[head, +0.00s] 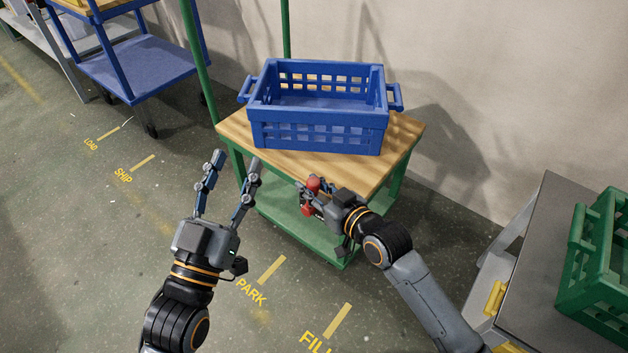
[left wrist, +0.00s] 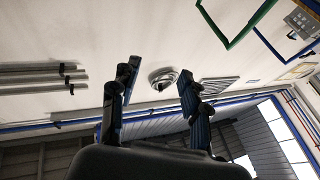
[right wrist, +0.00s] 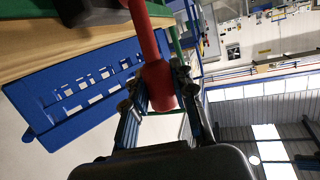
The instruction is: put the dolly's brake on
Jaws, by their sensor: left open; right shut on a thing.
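The dolly (head: 345,172) has a wooden top, green legs and a green lower shelf. A red brake lever (head: 313,184) is at its near edge, partly hidden by my right gripper. My right gripper (head: 308,196) is shut on the brake lever. In the right wrist view the thick red end of the lever (right wrist: 158,88) is between the fingers, with its thinner red shaft running up from it. My left gripper (head: 235,165) is open and empty, in front of the dolly's left side.
A blue crate (head: 318,136) sits on the dolly's top. A blue cart (head: 135,68) stands at the upper left. A grey table (head: 530,240) with a green crate (head: 598,275) is at the right. The floor on the left, with yellow markings, is clear.

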